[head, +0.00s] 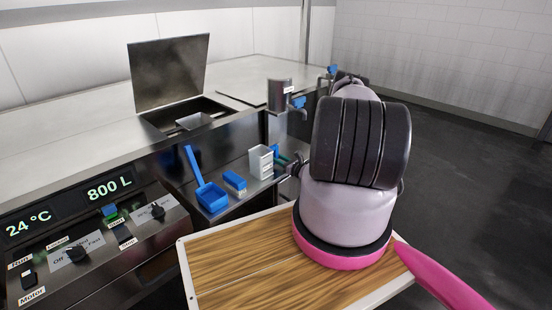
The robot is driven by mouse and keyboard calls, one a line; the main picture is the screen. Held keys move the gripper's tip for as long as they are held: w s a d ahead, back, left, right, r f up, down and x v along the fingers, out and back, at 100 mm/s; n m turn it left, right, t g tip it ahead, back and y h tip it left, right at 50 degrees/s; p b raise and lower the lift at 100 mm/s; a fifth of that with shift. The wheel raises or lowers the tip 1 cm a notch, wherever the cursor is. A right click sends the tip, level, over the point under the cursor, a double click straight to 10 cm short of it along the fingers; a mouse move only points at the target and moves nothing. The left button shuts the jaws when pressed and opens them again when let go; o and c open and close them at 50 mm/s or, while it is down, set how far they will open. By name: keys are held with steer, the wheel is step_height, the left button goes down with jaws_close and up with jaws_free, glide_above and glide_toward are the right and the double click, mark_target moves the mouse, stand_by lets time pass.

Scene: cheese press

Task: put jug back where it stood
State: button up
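A pale grey, open-topped, squarish vessel with a small label, which looks like the jug (259,164), is on or just above the steel shelf (226,212). It is at the shelf's right end. Dark parts that seem to belong to my gripper (288,169) show just right of it, very close to its right side. My large arm covers most of the gripper. I cannot tell whether the fingers touch or hold the jug, or whether they are open or shut.
A blue scoop (209,194) and a blue brush or block (235,182) lie left of the jug. A labelled steel cylinder (279,95) and blue-handled taps (298,103) rise behind. A raised steel lid (169,72) stands over the vat opening. A control panel (85,240) is front left.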

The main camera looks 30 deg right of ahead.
steer(key=shift+o, duration=0.9)
